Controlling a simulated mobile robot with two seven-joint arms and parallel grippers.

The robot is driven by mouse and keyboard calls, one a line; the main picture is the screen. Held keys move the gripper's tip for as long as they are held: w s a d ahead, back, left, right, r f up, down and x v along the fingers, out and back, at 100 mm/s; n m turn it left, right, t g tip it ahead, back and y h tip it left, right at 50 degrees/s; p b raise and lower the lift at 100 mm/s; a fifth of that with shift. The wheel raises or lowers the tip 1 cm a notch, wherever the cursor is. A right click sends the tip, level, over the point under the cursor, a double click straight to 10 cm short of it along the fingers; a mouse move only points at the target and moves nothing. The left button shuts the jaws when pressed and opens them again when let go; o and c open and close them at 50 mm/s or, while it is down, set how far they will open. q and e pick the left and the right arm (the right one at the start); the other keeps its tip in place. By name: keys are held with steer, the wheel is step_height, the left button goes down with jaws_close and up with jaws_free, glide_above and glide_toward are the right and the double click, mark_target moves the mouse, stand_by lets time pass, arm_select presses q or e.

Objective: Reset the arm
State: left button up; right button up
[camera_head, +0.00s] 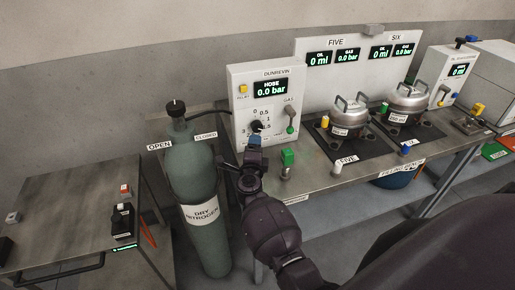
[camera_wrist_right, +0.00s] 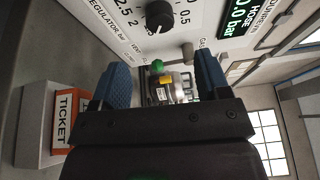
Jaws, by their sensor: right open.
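My right arm (camera_head: 272,228) reaches in from the lower right toward the white regulator panel (camera_head: 240,78). Its gripper (camera_head: 254,138) is just in front of the panel's dark regulator knob (camera_head: 256,126), overlapping it from below in the head view. In the right wrist view the blue-padded fingers of this gripper (camera_wrist_right: 163,75) are spread with nothing held between them. The black knob (camera_wrist_right: 160,15) shows beyond the fingertips, outside the gap, its pointer near the bottom of the scale. Contact with the panel cannot be told. My left gripper is not in view.
A green nitrogen cylinder (camera_head: 194,165) stands left of the arm. Green-topped (camera_head: 288,157) and silver fittings sit on the bench edge to its right. A low table (camera_head: 75,205) is at left. An orange ticket box (camera_wrist_right: 68,118) shows in the wrist view.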

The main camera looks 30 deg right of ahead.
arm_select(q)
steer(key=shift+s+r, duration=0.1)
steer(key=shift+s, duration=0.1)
arm_select(e)
steer(key=shift+s+a, duration=0.2)
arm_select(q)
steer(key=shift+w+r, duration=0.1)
